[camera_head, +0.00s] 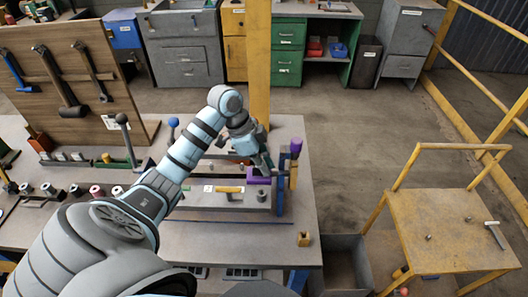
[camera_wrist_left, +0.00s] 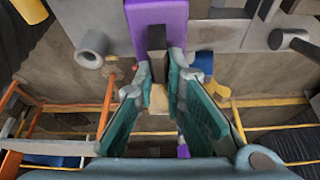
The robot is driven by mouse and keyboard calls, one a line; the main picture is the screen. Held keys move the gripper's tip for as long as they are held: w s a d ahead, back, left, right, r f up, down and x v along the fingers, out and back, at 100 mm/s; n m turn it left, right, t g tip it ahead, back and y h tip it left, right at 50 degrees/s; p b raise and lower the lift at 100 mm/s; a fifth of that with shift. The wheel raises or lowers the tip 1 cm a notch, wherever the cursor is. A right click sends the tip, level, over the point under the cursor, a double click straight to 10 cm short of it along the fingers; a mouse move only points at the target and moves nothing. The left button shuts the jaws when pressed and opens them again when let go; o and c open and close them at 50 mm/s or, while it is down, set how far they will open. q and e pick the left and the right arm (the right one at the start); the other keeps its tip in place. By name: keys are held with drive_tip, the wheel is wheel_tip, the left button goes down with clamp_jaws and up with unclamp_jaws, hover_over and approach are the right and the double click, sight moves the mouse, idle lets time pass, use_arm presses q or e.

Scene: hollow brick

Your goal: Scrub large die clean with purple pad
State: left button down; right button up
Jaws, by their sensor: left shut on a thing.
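My left gripper (camera_head: 262,163) is over the right part of the bench, its fingers pointing down. It is shut on the purple pad (camera_head: 258,179), which also shows at the fingertips in the left wrist view (camera_wrist_left: 158,22). The pad is over or beside a grey block (camera_head: 215,199) with a yellow-handled tool lying on it; I cannot tell whether they touch. A grey hollow cylinder (camera_head: 262,195) stands right of that tool and shows in the left wrist view (camera_wrist_left: 91,48). I cannot tell which piece is the large die. My right gripper is not in view.
A blue and yellow upright with a purple top (camera_head: 296,147) stands close right of the gripper. Several small cylinders (camera_head: 74,190) line the bench's left. A tool board (camera_head: 60,75) stands behind them. The bench's front right is mostly clear, except a small tan block (camera_head: 303,239).

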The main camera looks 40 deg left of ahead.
use_arm(q)
drive_tip(key=shift+s+d, duration=0.15)
drive_tip(key=shift+s, duration=0.15)
drive_tip(key=shift+w+a, duration=0.5)
drive_tip(key=shift+w, duration=0.2)
drive_tip(key=shift+w+a, duration=0.45)
drive_tip(key=shift+w, duration=0.25)
drive_tip(key=shift+w+a+b, duration=0.45)
drive_tip(key=shift+w+a, duration=0.3)
drive_tip(key=shift+w, duration=0.2)
drive_tip(key=shift+w+a+b, duration=0.45)
drive_tip(key=shift+w+a, duration=0.25)
drive_tip(key=shift+w, duration=0.45)
drive_tip(key=shift+r, duration=0.2)
drive_tip(key=shift+s+d+f+p, duration=0.2)
drive_tip(key=shift+s+d+p, duration=0.1)
drive_tip(key=shift+s+p, duration=0.6)
drive_tip(key=shift+s+f, duration=0.15)
drive_tip(key=s+d, duration=0.2)
drive_tip(key=shift+s+d+r, duration=0.2)
drive_tip(key=shift+d+r, duration=0.05)
drive_tip(key=shift+d, duration=0.05)
drive_tip(key=shift+s+d+f, duration=0.2)
drive_tip(key=shift+s+d, duration=0.25)
drive_tip(key=shift+s, duration=0.35)
drive_tip(key=shift+s+d, duration=0.35)
drive_tip(key=shift+s, duration=0.1)
